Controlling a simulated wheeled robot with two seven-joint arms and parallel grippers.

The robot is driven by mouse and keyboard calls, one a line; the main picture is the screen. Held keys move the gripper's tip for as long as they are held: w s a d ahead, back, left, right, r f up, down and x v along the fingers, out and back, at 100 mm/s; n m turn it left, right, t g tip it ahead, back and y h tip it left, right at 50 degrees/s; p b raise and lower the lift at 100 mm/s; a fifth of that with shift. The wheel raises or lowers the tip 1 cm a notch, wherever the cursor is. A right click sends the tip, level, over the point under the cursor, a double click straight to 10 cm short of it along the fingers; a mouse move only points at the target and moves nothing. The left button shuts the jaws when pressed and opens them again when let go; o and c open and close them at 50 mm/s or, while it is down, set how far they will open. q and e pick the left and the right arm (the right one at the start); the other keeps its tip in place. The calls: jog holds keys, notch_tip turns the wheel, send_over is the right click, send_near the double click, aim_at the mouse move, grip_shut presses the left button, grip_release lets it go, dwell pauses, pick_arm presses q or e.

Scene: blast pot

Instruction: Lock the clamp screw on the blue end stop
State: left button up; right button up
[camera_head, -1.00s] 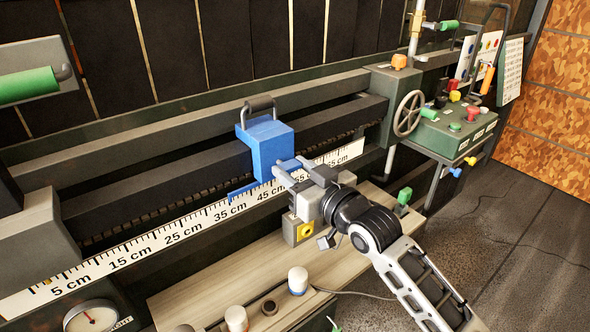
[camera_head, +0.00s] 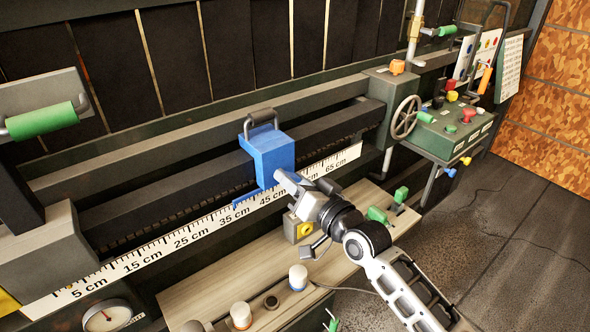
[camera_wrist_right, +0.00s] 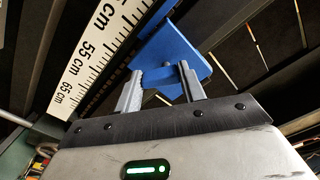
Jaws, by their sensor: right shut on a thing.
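The blue end stop (camera_head: 270,155) sits on the dark rail, with a dark grey handle (camera_head: 262,115) on top. Its lower blue edge lies just above the scale near the 35 to 45 cm marks. My right gripper (camera_head: 284,180) is at the front right face of the stop. In the wrist view, its two fingers (camera_wrist_right: 160,88) are shut on a blue part, seemingly the clamp screw's bar (camera_wrist_right: 163,84), with the stop's blue body (camera_wrist_right: 178,52) just beyond. In the head view the gripper hides the screw. My left gripper is not in view.
The white centimetre scale (camera_head: 190,235) runs along the rail. Below it is a wooden shelf (camera_head: 225,275) with several knobs and a yellow-faced block (camera_head: 305,230). A handwheel (camera_head: 406,114) and green control box (camera_head: 452,132) stand right. A green handle (camera_head: 45,119) is at left.

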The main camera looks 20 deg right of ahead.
jog(key=m+p, duration=0.1)
jog(key=m, duration=0.2)
jog(key=m+p, duration=0.1)
jog(key=m, duration=0.3)
jog(key=m+p, duration=0.1)
jog(key=m, duration=0.3)
jog(key=shift+s+a+f, duration=0.1)
jog(key=shift+a, duration=0.15)
jog(key=shift+m, duration=0.3)
jog(key=o, duration=1)
jog(key=shift+s, duration=0.15)
jog(key=shift+b+v, duration=0.8)
jog(key=shift+v, duration=7.05)
